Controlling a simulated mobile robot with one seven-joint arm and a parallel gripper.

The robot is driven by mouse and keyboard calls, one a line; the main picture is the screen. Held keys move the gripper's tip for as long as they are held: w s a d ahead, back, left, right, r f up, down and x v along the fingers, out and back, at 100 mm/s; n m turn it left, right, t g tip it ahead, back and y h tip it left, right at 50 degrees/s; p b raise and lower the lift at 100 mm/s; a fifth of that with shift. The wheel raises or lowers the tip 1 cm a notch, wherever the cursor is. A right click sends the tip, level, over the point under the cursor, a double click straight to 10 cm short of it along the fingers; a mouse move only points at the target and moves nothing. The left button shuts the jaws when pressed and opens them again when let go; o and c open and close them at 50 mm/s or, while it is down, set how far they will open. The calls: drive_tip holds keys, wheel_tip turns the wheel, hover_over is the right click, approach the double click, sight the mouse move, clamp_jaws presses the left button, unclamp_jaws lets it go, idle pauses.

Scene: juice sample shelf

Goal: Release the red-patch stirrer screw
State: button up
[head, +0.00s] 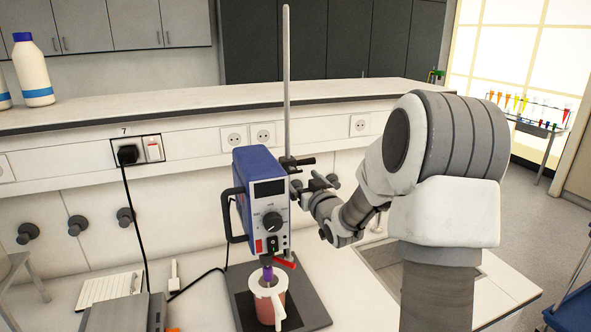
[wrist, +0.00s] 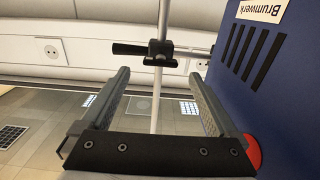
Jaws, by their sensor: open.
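The blue stirrer (head: 262,200) has a red patch (head: 258,246) low on its front and hangs beside an upright metal rod (head: 287,80). A dark clamp (head: 288,163) with a black handle (head: 303,161) sits on the rod behind it. In the wrist view the clamp's black handle (wrist: 128,49) points left, and the blue housing (wrist: 270,70) fills the right side. My gripper (head: 324,182) is close to the stirrer's right side, near the clamp. In the wrist view my gripper (wrist: 160,72) is open and empty, with the clamp beyond its fingertips.
A reddish cup (head: 268,305) stands under the stirrer on a dark base plate (head: 312,310). A red lever (head: 285,262) sticks out above the cup. A notepad (head: 108,288) lies at left. A raised ledge (head: 200,108) runs behind; a sink (head: 378,258) is at right.

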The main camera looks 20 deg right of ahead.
sight(293, 173)
drive_tip(key=shift+w+p, duration=0.4)
drive_tip(key=shift+w, duration=1.75)
drive_tip(key=c, duration=1.4)
drive_tip(key=shift+f+n+b, duration=0.2)
drive_tip(key=shift+n+b, duration=0.1)
drive_tip(key=shift+b, duration=0.6)
drive_tip(key=n+b, duration=0.5)
drive_tip(key=b, duration=0.2)
drive_tip(key=n+b, duration=0.6)
drive_tip(key=b, duration=0.2)
drive_tip(key=n+b, duration=0.6)
drive_tip(key=b, duration=0.2)
drive_tip(key=shift+a, duration=0.25)
drive_tip(key=shift+n, duration=0.3)
